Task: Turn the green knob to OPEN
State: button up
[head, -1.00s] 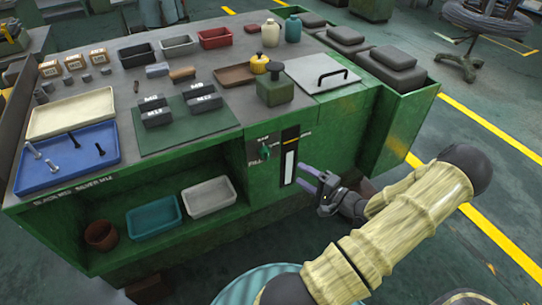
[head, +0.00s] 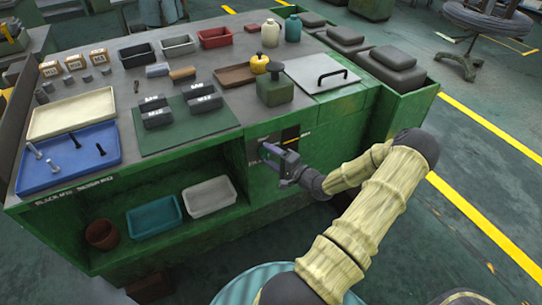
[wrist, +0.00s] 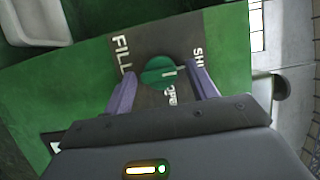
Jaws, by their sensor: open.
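The green knob (wrist: 158,71) is round and sits on a dark label plate (wrist: 150,42) in the wrist view. A pale mark on the knob points right in that view. FILL is printed to its left, SHUT, partly covered, to its right, and OPEN, partly hidden, below it. My gripper (wrist: 162,69) is open, with one purple finger on each side of the knob; I cannot tell whether either touches it. In the head view my gripper (head: 268,150) is at the green cabinet front (head: 225,150) and hides the knob.
A light gauge strip (wrist: 257,30) is right of the plate in the wrist view. Below and left in the head view is an open shelf with a teal tray (head: 153,217) and a white tray (head: 209,197).

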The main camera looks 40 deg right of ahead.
jog(key=shift+c, duration=0.2)
jog(key=c, duration=0.9)
jog(key=shift+c, duration=0.2)
